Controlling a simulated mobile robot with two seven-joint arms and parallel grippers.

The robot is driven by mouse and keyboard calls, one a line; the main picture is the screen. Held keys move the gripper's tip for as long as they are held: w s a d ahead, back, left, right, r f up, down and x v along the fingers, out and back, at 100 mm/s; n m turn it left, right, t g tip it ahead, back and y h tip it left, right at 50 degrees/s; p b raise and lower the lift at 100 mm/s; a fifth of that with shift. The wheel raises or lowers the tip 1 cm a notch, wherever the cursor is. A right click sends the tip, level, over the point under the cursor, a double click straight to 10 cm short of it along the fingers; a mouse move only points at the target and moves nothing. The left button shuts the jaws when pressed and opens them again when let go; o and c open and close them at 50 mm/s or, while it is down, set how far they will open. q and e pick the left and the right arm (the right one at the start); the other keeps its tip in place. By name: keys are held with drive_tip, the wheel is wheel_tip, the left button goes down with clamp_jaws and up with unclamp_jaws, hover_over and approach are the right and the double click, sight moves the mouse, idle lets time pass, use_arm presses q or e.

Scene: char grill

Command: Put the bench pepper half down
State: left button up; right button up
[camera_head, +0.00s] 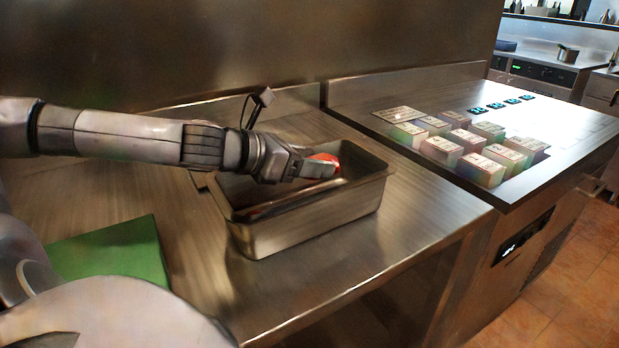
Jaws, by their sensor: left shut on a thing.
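A red pepper half (326,158) shows at the fingers of my left gripper (322,169), which is shut on it. The gripper reaches in from the left and holds the pepper over the deep steel pan (310,228), near its back right part. The fingers hide part of the pepper. I cannot tell whether the pepper touches the pan. A thin reddish strip (262,212) shows inside the pan at the front left, mostly hidden by the wall. My right gripper is not in view.
A green board (110,252) lies on the steel bench left of the pan. Right of the bench is a grill counter with several pale numbered blocks (441,150) and several small dark teal pieces (502,104). The bench front right of the pan (420,220) is clear.

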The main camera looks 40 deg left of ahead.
use_arm(q)
wheel_tip(320, 180, down, 3)
drive_tip(key=shift+r+b, duration=0.2)
drive_tip(key=shift+b, duration=0.2)
drive_tip(key=shift+f, duration=0.1)
drive_tip(key=shift+f+b, duration=0.35)
drive_tip(key=shift+f, duration=0.15)
drive_tip(key=o, duration=1)
drive_tip(key=shift+o, duration=0.2)
